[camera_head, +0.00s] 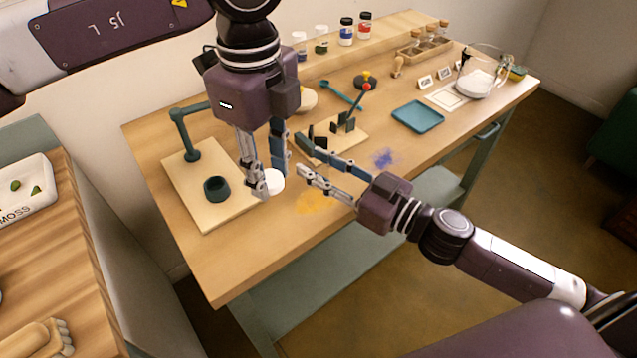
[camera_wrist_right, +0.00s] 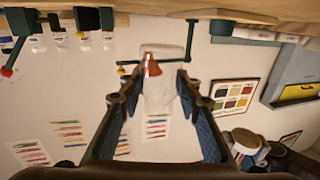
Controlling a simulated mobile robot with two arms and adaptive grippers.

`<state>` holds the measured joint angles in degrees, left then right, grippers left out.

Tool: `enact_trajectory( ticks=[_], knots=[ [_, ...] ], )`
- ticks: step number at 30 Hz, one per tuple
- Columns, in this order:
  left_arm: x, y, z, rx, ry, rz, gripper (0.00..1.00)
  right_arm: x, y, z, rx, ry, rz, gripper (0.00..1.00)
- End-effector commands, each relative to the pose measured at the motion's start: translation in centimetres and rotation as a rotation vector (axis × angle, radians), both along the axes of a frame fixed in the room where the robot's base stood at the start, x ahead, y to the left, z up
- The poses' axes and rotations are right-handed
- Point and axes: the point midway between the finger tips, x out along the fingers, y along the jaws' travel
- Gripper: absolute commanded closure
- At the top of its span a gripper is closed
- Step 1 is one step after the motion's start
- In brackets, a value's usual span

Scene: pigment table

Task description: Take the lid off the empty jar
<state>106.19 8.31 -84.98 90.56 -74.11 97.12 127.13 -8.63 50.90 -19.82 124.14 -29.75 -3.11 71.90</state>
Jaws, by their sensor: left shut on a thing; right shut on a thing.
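My left gripper (camera_head: 265,188) points down over the table's near side and is shut on a white round lid (camera_head: 274,181), which shows at its fingertips. My right gripper (camera_head: 304,160) reaches in from the lower right. In the right wrist view, its fingers (camera_wrist_right: 161,80) are shut around a clear glass jar (camera_wrist_right: 165,97). No lid shows on the jar there. A red cone shape shows at the jar, and I cannot tell whether it is inside or behind. In the head view the jar is hard to make out between the grippers.
A pale board (camera_head: 235,212) with a dark green cup (camera_head: 216,189) and a green stand (camera_head: 190,135) lies left of the grippers. A teal tray (camera_head: 418,116) lies to the right. Yellow (camera_head: 311,203) and blue (camera_head: 384,158) powder patches mark the tabletop. Several lidded jars stand behind.

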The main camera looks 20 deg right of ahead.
Motion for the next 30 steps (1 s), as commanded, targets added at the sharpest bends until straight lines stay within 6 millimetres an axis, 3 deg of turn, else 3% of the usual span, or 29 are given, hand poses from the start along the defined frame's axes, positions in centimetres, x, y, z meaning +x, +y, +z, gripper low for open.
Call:
enact_trajectory(
  ticks=[9, 22, 23, 27, 30],
  knots=[
    [0.0, 0.0, -1.0, 0.000, 0.000, 0.000, 1.00, 0.0, 0.0, -4.1, 0.002, 0.002, -0.002, 1.00],
    [0.0, 0.0, -1.2, 0.000, 0.000, 0.000, 1.00, 0.0, 0.0, -4.8, -0.001, 0.001, 0.000, 1.00],
    [0.0, 0.0, -1.2, 0.000, 0.000, 0.000, 1.00, 0.0, 0.0, -4.8, -0.001, 0.001, 0.000, 0.68],
    [0.0, 0.0, -1.1, 0.000, 0.000, 0.000, 1.00, 0.0, 0.0, -4.7, -0.001, 0.000, 0.000, 0.52],
    [0.0, 0.0, -1.1, 0.000, 0.000, 0.000, 1.00, 0.0, 0.0, -4.7, -0.001, 0.001, 0.000, 0.51]
  ],
)
